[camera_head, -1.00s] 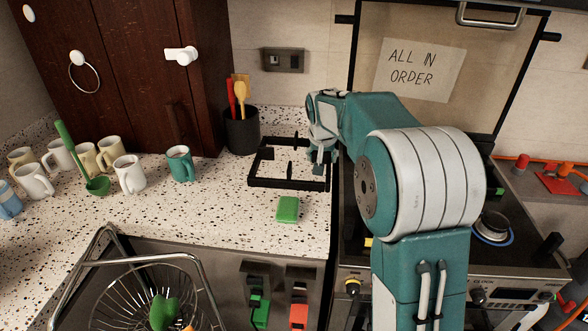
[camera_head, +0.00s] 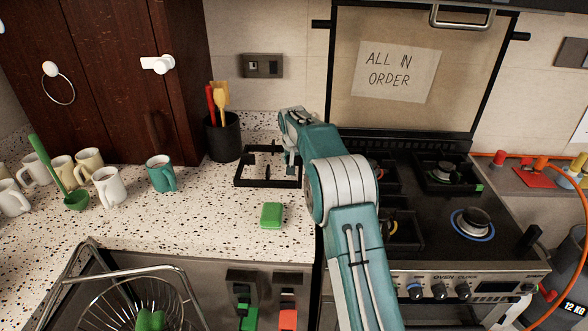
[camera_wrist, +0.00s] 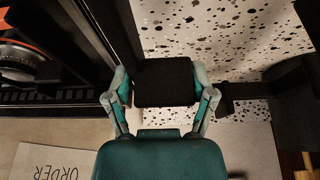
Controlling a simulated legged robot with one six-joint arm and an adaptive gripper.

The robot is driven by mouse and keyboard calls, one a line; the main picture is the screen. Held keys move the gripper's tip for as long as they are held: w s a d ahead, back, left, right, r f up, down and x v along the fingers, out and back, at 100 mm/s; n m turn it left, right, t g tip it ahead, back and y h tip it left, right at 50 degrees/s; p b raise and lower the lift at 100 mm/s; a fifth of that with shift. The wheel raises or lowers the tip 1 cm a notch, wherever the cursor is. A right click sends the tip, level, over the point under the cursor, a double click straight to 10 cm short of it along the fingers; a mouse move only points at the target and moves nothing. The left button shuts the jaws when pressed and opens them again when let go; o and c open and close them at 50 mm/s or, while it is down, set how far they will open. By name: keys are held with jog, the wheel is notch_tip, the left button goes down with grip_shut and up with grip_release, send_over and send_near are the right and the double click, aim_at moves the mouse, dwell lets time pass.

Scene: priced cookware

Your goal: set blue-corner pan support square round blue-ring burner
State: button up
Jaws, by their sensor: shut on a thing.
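The pan support is a black square frame (camera_head: 238,180) lying on the speckled counter, left of the stove. My gripper (camera_head: 290,163) is at its right side. In the wrist view my gripper (camera_wrist: 163,88) is shut on a black block-like part of the pan support (camera_wrist: 165,75), one finger on each side. No blue corner shows; my arm and gripper hide part of the frame's right side. The blue-ring burner (camera_head: 472,223) is at the front right of the stove, with no support around it.
Other burners carry black supports, one at the back right (camera_head: 447,172) with a green corner. A green sponge (camera_head: 271,215) lies in front of the frame. A utensil pot (camera_head: 222,138) stands behind it, a teal mug (camera_head: 161,173) to its left. An orange hose (camera_head: 548,245) runs right.

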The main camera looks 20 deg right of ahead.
jog(key=shift+w+f, duration=0.25)
jog(key=shift+s+x, duration=0.15)
jog(key=shift+x, duration=0.65)
jog(key=shift+s+x, duration=0.15)
jog(key=shift+x, duration=0.7)
jog(key=shift+a+f, duration=0.15)
jog(key=shift+f, duration=0.05)
jog(key=o, duration=1.2)
jog(key=shift+o, duration=0.2)
jog(key=d+v, duration=0.1)
jog(key=v, duration=0.9)
jog(key=shift+a+r, duration=0.25)
jog(key=shift+r, duration=0.2)
